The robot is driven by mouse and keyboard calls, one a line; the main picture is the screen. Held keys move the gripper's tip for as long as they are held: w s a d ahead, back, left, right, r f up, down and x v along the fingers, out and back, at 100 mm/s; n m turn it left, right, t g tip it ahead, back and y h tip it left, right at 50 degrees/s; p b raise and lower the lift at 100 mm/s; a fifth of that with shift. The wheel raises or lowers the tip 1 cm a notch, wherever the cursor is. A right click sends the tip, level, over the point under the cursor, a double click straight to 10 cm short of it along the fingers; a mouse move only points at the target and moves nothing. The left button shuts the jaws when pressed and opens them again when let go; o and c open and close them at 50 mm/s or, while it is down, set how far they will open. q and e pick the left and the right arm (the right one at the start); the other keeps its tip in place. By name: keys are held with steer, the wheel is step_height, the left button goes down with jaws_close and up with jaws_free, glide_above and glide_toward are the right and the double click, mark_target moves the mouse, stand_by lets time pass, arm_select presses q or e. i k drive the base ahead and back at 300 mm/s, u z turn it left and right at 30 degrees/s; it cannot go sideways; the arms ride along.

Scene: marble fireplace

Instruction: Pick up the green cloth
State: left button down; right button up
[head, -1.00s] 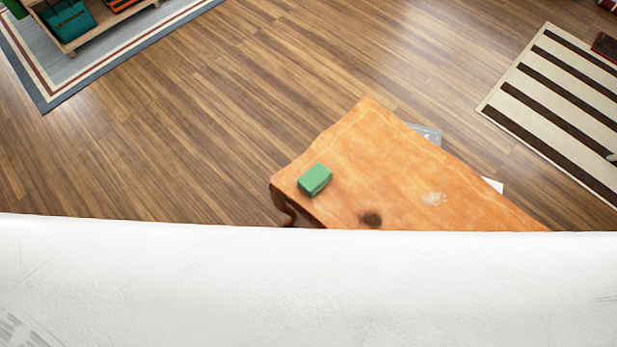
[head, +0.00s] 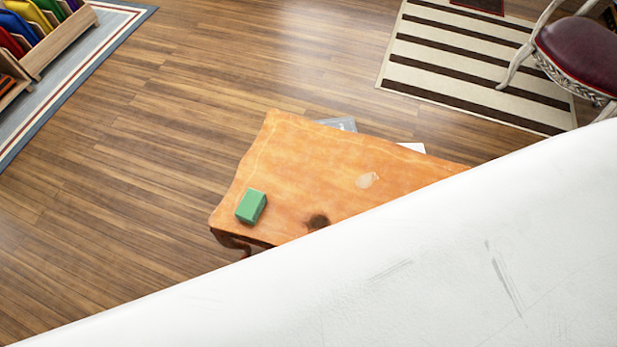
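The green cloth (head: 251,206) looks like a small folded block. It lies near the left corner of an orange-brown wooden table (head: 300,170). Neither of my grippers shows in the head view, so nothing is seen touching the cloth.
A large white surface (head: 430,265) fills the lower right and hides the table's near part. A dark spot and a pale spot mark the tabletop. A striped rug (head: 470,60), a chair (head: 580,55) and a wooden rack (head: 50,45) stand farther off. Wood floor (head: 130,190) is clear at left.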

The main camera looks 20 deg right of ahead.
mark_target(252, 206)
steer(key=u, duration=2.1)
steer(key=i, duration=1.25)
steer(key=z, duration=2.95)
